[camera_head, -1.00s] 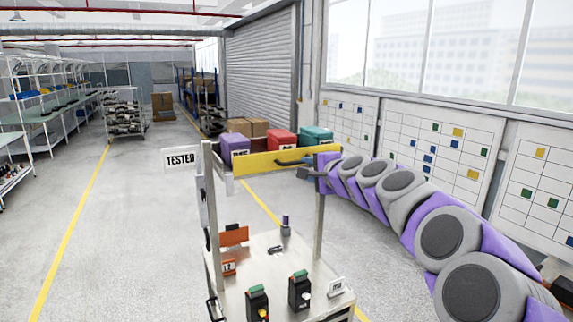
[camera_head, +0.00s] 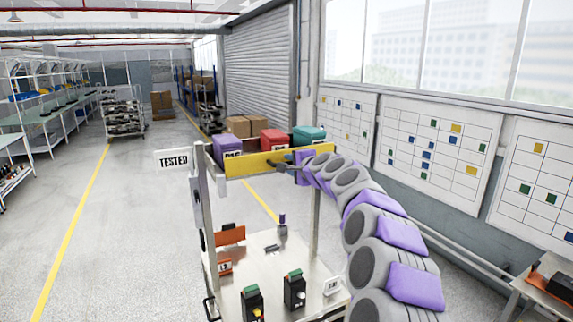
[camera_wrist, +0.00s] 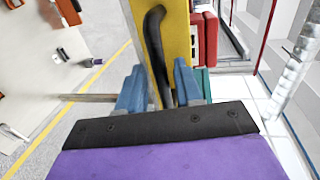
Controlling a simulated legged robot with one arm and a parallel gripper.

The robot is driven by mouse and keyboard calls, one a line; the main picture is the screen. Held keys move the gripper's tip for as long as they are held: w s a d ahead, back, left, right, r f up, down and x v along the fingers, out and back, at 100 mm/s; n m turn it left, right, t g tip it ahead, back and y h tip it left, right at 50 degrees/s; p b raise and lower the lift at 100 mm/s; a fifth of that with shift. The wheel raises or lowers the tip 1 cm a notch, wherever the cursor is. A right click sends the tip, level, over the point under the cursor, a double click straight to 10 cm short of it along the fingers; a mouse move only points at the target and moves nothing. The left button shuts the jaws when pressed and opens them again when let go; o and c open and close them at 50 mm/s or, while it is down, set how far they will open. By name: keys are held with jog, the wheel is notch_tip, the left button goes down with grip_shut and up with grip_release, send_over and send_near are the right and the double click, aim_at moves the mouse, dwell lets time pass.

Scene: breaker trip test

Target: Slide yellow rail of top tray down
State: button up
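The yellow rail (camera_head: 246,164) runs along the front of the top tray, and it is raised in front of the bins. It also shows in the wrist view (camera_wrist: 178,30). A black curved handle (camera_wrist: 154,45) is fixed on the rail. My gripper (camera_wrist: 158,85) is at the rail's right part, with one blue finger on each side of the handle. The fingers look apart, with the handle between them; firm contact is not visible. In the head view my gripper (camera_head: 290,167) is small and partly merges with the handle.
Purple (camera_head: 227,146), red (camera_head: 273,142) and teal (camera_head: 309,135) bins stand in the top tray. The cart's lower shelf (camera_head: 265,268) holds breakers (camera_head: 294,290) and an orange holder (camera_head: 231,235). A "TESTED" sign (camera_head: 173,160) sticks out left. Open floor lies to the left.

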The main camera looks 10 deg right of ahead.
jog(key=shift+w+d, duration=0.15)
jog(key=shift+d, duration=0.2)
jog(key=a, duration=0.4)
jog(key=shift+c, duration=0.9)
jog(key=shift+a, duration=0.15)
jog(key=shift+c, duration=0.6)
jog(key=shift+d, duration=0.6)
jog(key=c, duration=0.3)
jog(key=shift+d, duration=0.5)
grip_shut()
